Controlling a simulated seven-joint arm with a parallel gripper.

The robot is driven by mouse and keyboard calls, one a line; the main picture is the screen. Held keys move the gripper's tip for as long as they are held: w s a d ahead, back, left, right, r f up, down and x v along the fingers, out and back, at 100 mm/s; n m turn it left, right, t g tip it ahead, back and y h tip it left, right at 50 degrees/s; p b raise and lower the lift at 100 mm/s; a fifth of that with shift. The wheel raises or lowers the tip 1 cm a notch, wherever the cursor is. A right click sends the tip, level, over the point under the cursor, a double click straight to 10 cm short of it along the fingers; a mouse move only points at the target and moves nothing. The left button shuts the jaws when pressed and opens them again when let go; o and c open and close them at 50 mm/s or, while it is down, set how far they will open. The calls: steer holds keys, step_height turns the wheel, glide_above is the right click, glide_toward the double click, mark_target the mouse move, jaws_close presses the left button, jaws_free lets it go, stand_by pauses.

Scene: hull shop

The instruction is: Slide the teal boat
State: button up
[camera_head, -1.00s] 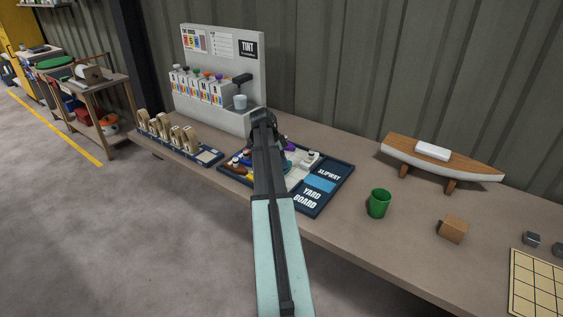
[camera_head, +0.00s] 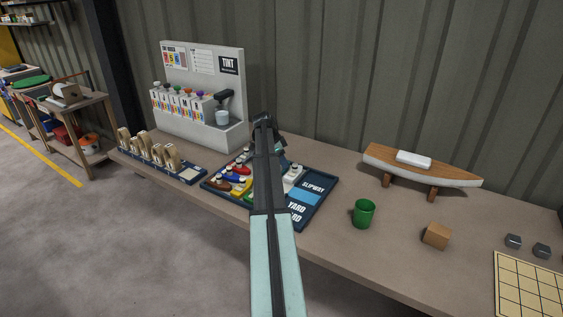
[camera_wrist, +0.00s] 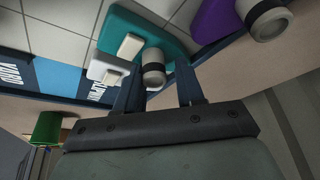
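The teal boat (camera_wrist: 165,40) lies on the slipway board (camera_head: 317,215), seen close up in the wrist view with a cream block on it. In the head view only a small teal part (camera_head: 283,161) shows beside my arm. A grey funnel with a black band (camera_wrist: 153,68), apparently the teal boat's, stands between my gripper's two fingers (camera_wrist: 159,90). The fingers are apart, with a gap visible to the funnel; contact is not clear. My arm hides much of the board in the head view.
A white boat (camera_wrist: 100,69) lies close beside the left finger, and a purple boat (camera_wrist: 215,20) is to the right. Red, blue and yellow boats crowd the board's left. A green cup (camera_head: 364,214), a wooden block (camera_head: 437,236) and a model hull (camera_head: 450,175) stand to the right.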

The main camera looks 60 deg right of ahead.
steer(key=shift+o, duration=1.2)
steer(key=shift+a, duration=0.1)
steer(key=v, duration=1.3)
steer(key=shift+r, duration=0.4)
steer(key=shift+w, duration=0.1)
